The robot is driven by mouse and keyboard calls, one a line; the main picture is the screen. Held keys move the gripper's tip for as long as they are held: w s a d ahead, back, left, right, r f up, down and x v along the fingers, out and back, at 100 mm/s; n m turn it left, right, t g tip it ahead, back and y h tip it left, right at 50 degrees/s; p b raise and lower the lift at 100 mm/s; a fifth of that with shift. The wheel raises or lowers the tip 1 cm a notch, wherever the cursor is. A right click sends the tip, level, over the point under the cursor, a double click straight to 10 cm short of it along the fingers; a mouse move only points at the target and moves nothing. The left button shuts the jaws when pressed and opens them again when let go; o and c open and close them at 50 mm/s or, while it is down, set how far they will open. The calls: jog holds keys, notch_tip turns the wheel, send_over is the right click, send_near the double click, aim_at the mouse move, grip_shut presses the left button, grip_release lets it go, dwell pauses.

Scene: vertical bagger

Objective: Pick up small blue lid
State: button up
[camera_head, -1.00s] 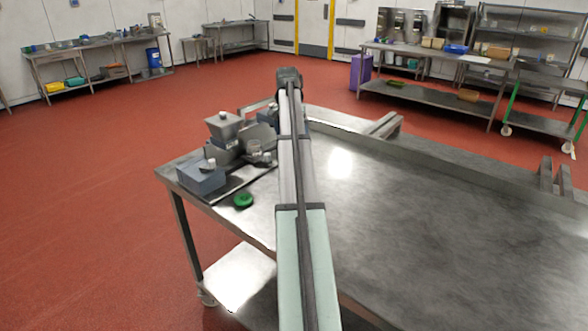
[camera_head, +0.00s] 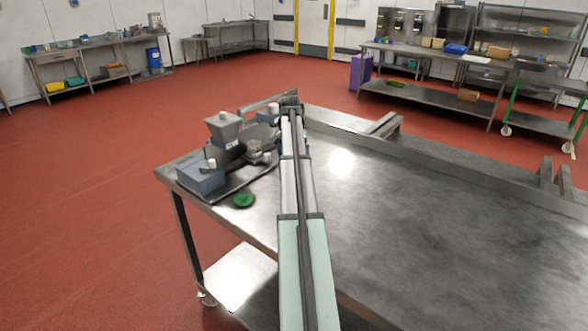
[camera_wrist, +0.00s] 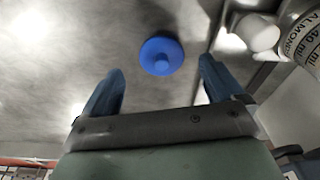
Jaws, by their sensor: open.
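The small blue lid (camera_wrist: 162,56) lies on the steel table in the wrist view, a round disc with a knob in its middle. My gripper (camera_wrist: 156,85) is open and empty, with its two blue fingers spread to either side below the lid in the picture. The lid sits ahead of the gap between the fingertips, and nothing touches it. In the head view I cannot make out the blue lid, and my arm hides part of the table.
A machine with a grey hopper (camera_head: 223,128) stands on the left end of the steel table (camera_head: 440,220). A white cap (camera_wrist: 258,33) and a labelled container (camera_wrist: 303,36) are right of the lid. The table's right side is clear.

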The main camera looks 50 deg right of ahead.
jog(key=shift+w+d+f, duration=0.1)
jog(key=shift+d+f, duration=0.1)
jog(key=shift+f, duration=0.75)
jog(key=shift+w+d+f, duration=0.1)
jog(key=shift+d+f, duration=0.05)
jog(key=shift+f, duration=0.8)
jog(key=shift+c, duration=0.3)
jog(key=c, duration=1)
jog(key=shift+c, duration=0.2)
jog(key=shift+r, duration=0.15)
